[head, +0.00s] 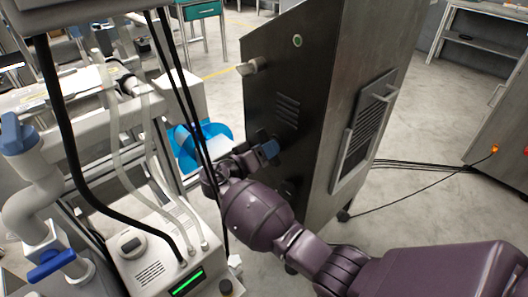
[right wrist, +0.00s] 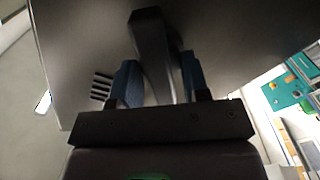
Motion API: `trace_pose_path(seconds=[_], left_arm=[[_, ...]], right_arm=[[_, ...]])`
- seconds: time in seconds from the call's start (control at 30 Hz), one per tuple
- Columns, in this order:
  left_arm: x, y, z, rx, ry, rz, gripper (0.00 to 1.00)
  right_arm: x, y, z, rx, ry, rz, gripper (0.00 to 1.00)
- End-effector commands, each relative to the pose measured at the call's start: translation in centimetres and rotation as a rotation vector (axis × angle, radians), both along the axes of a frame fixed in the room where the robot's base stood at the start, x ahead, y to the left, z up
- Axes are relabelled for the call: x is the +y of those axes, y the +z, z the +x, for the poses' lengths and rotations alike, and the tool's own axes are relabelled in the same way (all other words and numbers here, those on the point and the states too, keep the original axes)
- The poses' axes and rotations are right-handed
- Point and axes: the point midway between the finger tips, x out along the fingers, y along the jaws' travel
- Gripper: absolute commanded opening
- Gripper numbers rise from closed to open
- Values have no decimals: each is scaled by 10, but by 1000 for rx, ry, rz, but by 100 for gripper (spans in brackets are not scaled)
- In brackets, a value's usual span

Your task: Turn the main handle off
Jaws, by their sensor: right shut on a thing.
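The main handle, a dark grey metal lever (right wrist: 150,35), stands out from the dark cabinet face in the right wrist view. My right gripper (right wrist: 158,80) has its two blue finger pads on either side of the lever and is shut on it. In the head view my right gripper (head: 267,150) is against the dark front of the cabinet (head: 300,65), below the vent slots. The handle is mostly hidden there by the gripper. My left gripper is not in view.
A grey knob (head: 250,66) and a small green light (head: 297,41) are higher on the cabinet. White pipes with blue valves (head: 50,265) and hanging black cables are at the left. A blue bin (head: 188,160) stands behind my wrist. Cables lie on the floor at the right.

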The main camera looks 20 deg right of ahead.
Motion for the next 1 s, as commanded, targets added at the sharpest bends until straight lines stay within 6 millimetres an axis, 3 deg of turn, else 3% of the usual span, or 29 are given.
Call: trace_pose_path(seconds=[0.03, 0.6, 1.0], left_arm=[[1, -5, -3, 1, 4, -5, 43], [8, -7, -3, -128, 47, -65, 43], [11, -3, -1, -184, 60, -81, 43]], right_arm=[[1, -9, -2, -35, 1, 19, 19], [1, -6, -1, -495, 0, 183, 19], [1, -2, 0, -644, 0, 236, 19]])
